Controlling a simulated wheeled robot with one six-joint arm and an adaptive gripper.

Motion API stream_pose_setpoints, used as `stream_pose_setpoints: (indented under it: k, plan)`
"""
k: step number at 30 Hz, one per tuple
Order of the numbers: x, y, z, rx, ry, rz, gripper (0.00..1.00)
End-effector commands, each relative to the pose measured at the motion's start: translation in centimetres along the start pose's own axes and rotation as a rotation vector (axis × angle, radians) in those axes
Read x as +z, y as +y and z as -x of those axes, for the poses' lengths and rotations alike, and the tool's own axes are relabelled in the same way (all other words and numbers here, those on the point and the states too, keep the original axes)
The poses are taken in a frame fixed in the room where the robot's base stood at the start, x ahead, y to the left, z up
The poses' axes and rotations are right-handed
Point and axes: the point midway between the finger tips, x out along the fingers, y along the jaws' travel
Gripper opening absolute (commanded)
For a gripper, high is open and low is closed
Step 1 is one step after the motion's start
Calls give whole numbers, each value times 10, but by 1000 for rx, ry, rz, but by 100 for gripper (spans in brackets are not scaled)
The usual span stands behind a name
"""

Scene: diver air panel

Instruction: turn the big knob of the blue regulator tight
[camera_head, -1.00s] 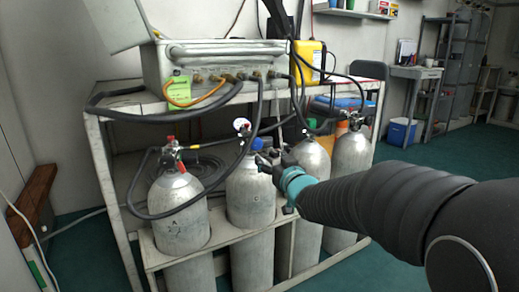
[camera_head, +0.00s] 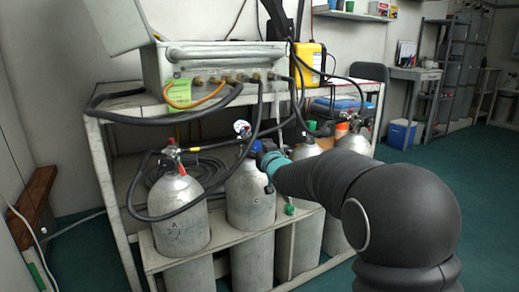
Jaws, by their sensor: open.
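The blue regulator (camera_head: 255,146) sits on top of the second grey cylinder (camera_head: 250,200) from the left. Only a little of its blue shows, and its big knob is mostly hidden behind my gripper. A round white-faced gauge (camera_head: 242,127) stands up to its left. My gripper (camera_head: 262,157) is open, at the right side of the blue regulator, with the teal wrist ring just behind it. I cannot tell whether the fingers touch the knob or stand around it.
A cylinder with a red-topped valve (camera_head: 180,193) stands to the left, and others stand to the right in the white rack (camera_head: 110,207). Black hoses (camera_head: 222,180) loop close to the regulator from the panel box (camera_head: 220,62) above. Open green floor lies to the right.

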Motion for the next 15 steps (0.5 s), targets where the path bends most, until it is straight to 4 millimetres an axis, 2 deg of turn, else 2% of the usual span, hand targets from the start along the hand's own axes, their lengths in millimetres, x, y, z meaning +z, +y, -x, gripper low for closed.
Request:
stream_pose_setpoints:
  k: [3,10,15]
  plan:
    - [0,0,0,0,0,0,66]
    - [0,1,0,1,0,0,10]
    - [-1,1,0,1,0,-28,10]
